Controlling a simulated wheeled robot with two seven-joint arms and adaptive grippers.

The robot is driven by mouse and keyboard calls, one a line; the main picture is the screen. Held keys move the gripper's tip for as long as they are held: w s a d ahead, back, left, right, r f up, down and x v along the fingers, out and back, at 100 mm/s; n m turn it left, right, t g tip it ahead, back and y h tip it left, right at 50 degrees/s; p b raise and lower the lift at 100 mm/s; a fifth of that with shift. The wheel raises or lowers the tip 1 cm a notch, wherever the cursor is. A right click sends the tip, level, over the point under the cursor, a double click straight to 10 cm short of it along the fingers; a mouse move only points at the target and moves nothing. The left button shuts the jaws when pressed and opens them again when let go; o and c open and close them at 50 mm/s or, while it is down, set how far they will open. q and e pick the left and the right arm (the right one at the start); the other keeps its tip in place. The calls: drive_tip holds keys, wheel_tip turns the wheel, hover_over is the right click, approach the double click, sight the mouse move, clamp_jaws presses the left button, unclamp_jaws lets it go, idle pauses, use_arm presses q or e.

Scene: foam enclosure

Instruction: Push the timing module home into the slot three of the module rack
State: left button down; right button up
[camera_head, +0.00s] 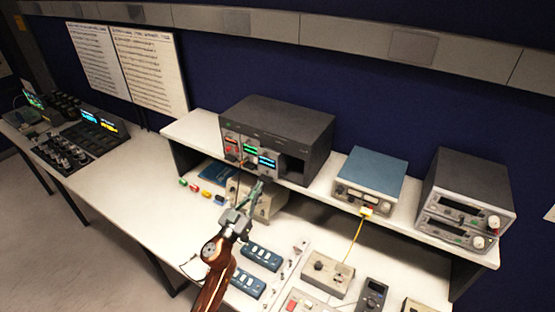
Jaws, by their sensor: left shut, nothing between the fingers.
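The module rack (285,122) is a dark grey box on the raised shelf. Its front shows modules side by side with red, green and blue displays, and a dark open bay to their right. The third from the left, with the blue display, is the likely timing module (267,162). I cannot read its label or tell whether it sits flush. My left gripper (258,187) is shut and empty, with its fingertips pointing up, just below the rack's front. Whether it touches anything there is unclear. My right gripper is out of view.
A blue-topped instrument (371,176) and stacked grey units (466,190) stand on the shelf (317,192) to the right. A beige instrument sits behind my gripper under the shelf. Blue blocks (262,256) and a control box (327,274) lie on the bench. The bench's left part is mostly clear.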

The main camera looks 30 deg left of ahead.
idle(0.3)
use_arm(q)
drive_tip(key=shift+w, duration=0.2)
drive_tip(key=shift+w+d, duration=0.1)
drive_tip(key=shift+w, duration=0.6)
drive_tip(key=shift+w, duration=0.35)
drive_tip(key=shift+w, duration=0.35)
drive_tip(key=shift+w, duration=0.25)
drive_tip(key=shift+s, duration=0.1)
